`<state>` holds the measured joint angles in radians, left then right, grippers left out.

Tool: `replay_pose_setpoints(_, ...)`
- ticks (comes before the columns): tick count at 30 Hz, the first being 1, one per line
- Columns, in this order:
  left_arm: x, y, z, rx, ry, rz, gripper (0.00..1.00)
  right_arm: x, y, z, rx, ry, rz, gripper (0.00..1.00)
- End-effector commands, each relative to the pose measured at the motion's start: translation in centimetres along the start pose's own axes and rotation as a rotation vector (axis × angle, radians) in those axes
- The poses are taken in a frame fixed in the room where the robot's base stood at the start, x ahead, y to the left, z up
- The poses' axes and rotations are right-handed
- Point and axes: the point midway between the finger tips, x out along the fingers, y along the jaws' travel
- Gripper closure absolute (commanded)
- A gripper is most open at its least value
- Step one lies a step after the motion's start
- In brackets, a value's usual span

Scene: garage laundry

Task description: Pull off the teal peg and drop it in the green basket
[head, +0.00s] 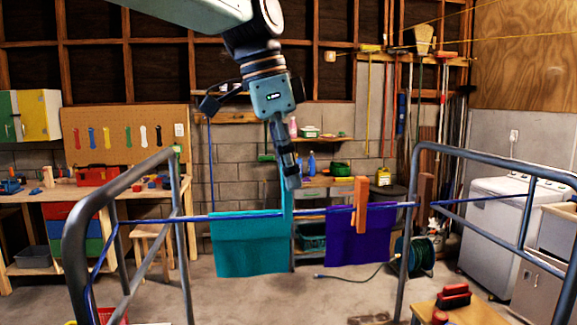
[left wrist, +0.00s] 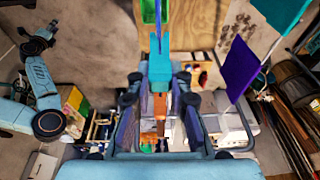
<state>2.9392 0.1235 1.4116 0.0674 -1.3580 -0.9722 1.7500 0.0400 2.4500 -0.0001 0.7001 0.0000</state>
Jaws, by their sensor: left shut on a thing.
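The teal peg (head: 286,203) is a tall narrow piece by the right edge of the teal cloth (head: 248,247), at the blue line (head: 320,211). My left gripper (head: 291,182) comes down from above and is shut on it. In the left wrist view the teal peg (left wrist: 160,66) stands between the fingers of my left gripper (left wrist: 159,100). I cannot tell whether the peg still touches the line. An arm with a dark end (left wrist: 40,42), which seems to be my right, shows at the left there; its jaws are unclear. I cannot identify the green basket with certainty.
A purple cloth (head: 352,240) hangs to the right under an orange peg (head: 360,203). Grey rack rails (head: 97,205) stand on both sides. A wooden stool (head: 470,308) is at front right, and a red basket (head: 113,317) at the bottom left.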

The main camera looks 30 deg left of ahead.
Motion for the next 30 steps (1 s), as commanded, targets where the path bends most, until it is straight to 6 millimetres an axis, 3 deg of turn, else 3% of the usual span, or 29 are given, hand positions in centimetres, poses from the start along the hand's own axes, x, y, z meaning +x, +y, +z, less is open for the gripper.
replay_pose_setpoints(21, -2.9, -0.1, -0.7, 0.0, -0.001, 0.001, 1.0, -3.0, 0.0, 0.0, 0.0, 0.0, 0.0, 0.6)
replay_pose_setpoints(30, -3.0, -0.1, -0.8, 0.0, -0.001, 0.001, 1.0, -3.2, 0.0, 0.0, 0.0, 0.0, 0.0, 0.6)
